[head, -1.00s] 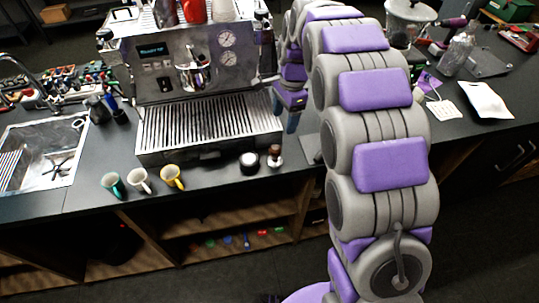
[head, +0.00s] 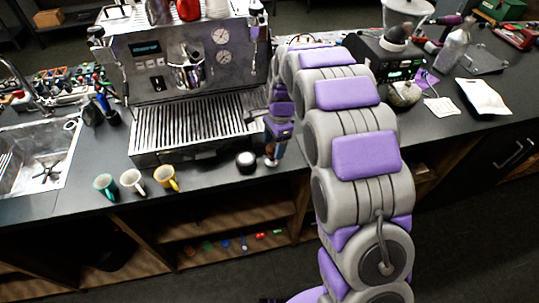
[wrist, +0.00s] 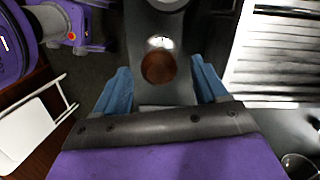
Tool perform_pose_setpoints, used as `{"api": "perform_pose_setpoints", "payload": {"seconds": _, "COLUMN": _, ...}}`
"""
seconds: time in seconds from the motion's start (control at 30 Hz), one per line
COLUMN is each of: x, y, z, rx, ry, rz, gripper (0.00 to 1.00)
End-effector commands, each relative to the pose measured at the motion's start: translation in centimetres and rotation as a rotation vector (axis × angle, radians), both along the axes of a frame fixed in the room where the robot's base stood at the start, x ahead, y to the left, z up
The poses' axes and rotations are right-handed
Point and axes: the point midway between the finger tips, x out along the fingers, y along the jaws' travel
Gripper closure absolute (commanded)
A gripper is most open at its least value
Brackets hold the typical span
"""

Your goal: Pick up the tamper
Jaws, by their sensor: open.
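The tamper, with a round brown wooden knob (wrist: 158,68), stands on the dark counter in front of the coffee machine. In the head view only its lower part (head: 271,161) shows below my gripper (head: 276,145). In the wrist view my gripper (wrist: 160,75) is open, with one blue finger on each side of the knob. Gaps show between the knob and both fingers. From these views I cannot tell exactly how high the fingertips are relative to the knob.
The espresso machine's drip tray (head: 195,126) is close behind. Green, white and yellow cups (head: 166,179) stand further left. The counter's front edge is near; a grinder (head: 395,65) stands at the right.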

Motion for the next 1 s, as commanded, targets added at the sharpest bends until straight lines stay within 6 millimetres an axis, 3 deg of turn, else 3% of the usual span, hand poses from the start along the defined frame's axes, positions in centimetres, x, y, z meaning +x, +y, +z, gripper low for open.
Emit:
{"api": "perform_pose_setpoints", "payload": {"seconds": 0.17, "x": -0.1, "y": 0.4, "z": -1.4, "rx": 0.001, "ry": 0.000, "rz": 0.000, "gripper": 0.28}}
{"api": "perform_pose_setpoints", "payload": {"seconds": 0.4, "x": -0.4, "y": 1.6, "z": -4.8, "rx": -0.005, "ry": 0.004, "rz": 0.000, "gripper": 0.28}}
{"api": "perform_pose_setpoints", "payload": {"seconds": 0.67, "x": -0.3, "y": 1.5, "z": -5.0, "rx": -0.003, "ry": 0.000, "rz": -0.001, "gripper": 0.28}}
{"api": "perform_pose_setpoints", "payload": {"seconds": 1.0, "x": -0.3, "y": 1.4, "z": -5.0, "rx": -0.001, "ry": 0.000, "rz": -0.001, "gripper": 0.58}}
